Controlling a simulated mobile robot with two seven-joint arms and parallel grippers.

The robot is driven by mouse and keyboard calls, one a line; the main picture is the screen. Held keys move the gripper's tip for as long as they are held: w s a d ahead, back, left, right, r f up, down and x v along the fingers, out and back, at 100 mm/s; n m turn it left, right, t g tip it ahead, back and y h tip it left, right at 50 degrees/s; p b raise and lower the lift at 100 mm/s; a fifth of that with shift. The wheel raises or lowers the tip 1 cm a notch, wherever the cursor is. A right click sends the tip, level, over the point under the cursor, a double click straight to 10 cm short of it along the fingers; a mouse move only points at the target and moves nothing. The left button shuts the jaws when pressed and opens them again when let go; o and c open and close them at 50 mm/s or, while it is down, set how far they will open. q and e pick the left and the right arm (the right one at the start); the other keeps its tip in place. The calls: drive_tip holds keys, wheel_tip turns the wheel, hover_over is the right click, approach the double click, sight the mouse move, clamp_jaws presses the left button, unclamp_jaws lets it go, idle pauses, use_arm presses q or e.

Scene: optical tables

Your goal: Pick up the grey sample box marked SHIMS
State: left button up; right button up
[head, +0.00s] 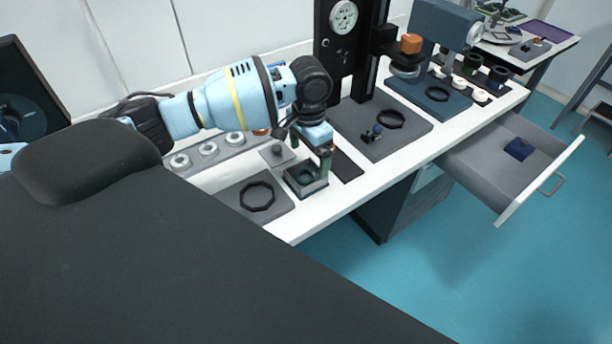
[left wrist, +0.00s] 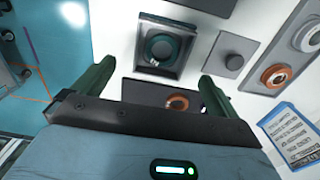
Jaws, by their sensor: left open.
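No marking that reads SHIMS is legible in either view, so I cannot tell for sure which thing is the sample box. A square grey box-like piece with a dark round inset (head: 305,179) sits on the white bench below my left gripper (head: 311,166). It also shows in the left wrist view (left wrist: 147,70), beyond the fingertips. My left gripper (left wrist: 157,72) is open with its green fingers apart and nothing held. In the left wrist view a dark plate with a copper-coloured ring (left wrist: 140,94) lies between the fingers. My right gripper is out of view.
A mat with a black ring (head: 230,198) is close by. A tall black instrument (head: 340,60) stands behind. An open drawer (head: 480,165) juts out at right, holding a blue item (head: 519,149).

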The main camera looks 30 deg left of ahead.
sight(306, 175)
use_arm(q)
drive_tip(key=shift+w+f, duration=0.1)
drive_tip(key=shift+f, duration=0.3)
drive_tip(key=shift+s+a+f, duration=0.1)
drive_tip(key=shift+s+f, duration=0.1)
drive_tip(key=shift+f, duration=1.1)
drive_tip(key=shift+s+a+f, duration=0.1)
drive_tip(key=shift+s+f, duration=0.1)
drive_tip(key=shift+f, duration=1.1)
drive_tip(key=shift+r, duration=0.1)
drive_tip(key=c, duration=1.2)
